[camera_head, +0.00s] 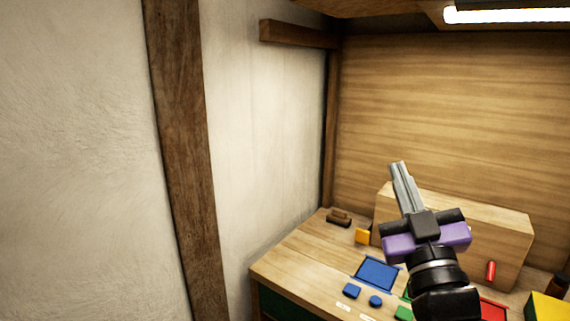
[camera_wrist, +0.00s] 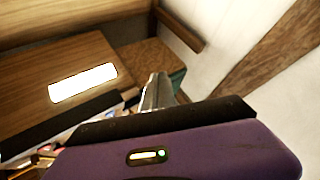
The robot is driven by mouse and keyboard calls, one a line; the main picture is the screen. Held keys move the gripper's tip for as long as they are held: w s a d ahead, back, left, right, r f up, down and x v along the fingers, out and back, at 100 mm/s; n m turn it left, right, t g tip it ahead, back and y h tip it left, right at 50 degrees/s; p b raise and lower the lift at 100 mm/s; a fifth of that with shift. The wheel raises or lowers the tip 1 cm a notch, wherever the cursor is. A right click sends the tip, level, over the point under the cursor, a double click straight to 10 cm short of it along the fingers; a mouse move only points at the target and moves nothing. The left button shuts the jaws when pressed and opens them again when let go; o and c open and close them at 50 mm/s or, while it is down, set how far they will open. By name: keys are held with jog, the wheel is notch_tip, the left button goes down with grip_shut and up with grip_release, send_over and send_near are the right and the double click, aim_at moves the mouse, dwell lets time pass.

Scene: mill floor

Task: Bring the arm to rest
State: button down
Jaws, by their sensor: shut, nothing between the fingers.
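My gripper (camera_head: 397,168) is raised above the workbench in the head view, its grey fingers together and pointing up towards the wooden back panel. Nothing shows between the fingers. In the wrist view the fingertips (camera_wrist: 157,78) are close together beyond the purple housing. My arm comes up from the lower right of the head view and covers part of the bench and the wooden box behind it.
A plaster wall (camera_head: 255,130) stands left.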

jog(key=s+f+m+g, duration=0.2)
jog(key=s+f+m, duration=0.2)
jog(key=s+f, duration=1.35)
jog(key=s+f+g, duration=0.3)
jog(key=s+f, duration=0.6)
jog(key=s, duration=0.4)
jog(key=s+d+f+g+b, duration=0.1)
jog(key=s+f+g, duration=0.3)
jog(key=s+f, duration=0.5)
jog(key=s, duration=0.3)
jog(key=shift+s+d+m+h+b, duration=0.15)
jog(key=shift+s+m+h+b, duration=0.15)
jog(key=shift+s+h, duration=0.1)
jog(key=c, duration=2.1)
grip_release()
